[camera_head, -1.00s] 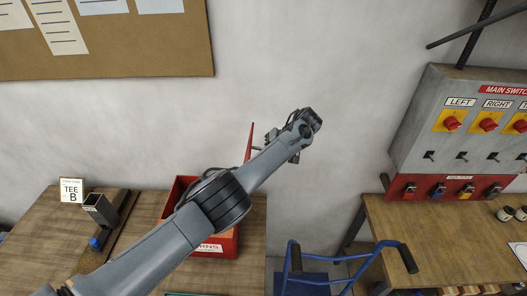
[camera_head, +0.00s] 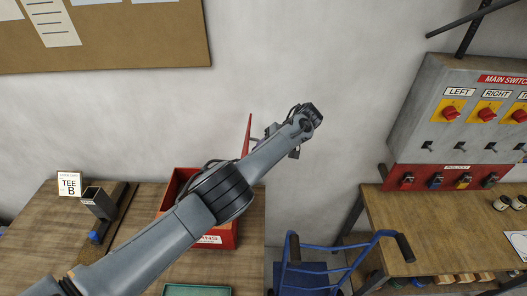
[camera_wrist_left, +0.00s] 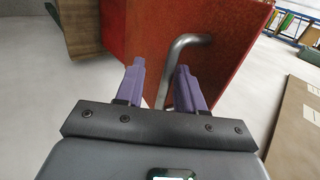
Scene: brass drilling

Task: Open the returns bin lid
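The red returns bin (camera_head: 226,236) stands on the left bench, partly hidden behind my left arm. Its interior shows at the upper left. Its red lid (camera_head: 249,136) stands nearly upright, seen almost edge-on, at the bin's right side. In the left wrist view the lid (camera_wrist_left: 230,45) fills the upper middle, with a bent metal handle (camera_wrist_left: 186,42) on it. My left gripper (camera_wrist_left: 161,75) has purple fingers apart, with the handle between them, nearer the right finger. In the head view the gripper is mostly hidden behind the wrist. My right gripper is not in view.
A tee sign (camera_head: 69,184) and a dark square post (camera_head: 98,201) stand left of the bin. A blue-framed cart (camera_head: 318,268) stands between the benches. A switch panel (camera_head: 460,115) is above the right bench (camera_head: 390,220). The wall behind my wrist is bare.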

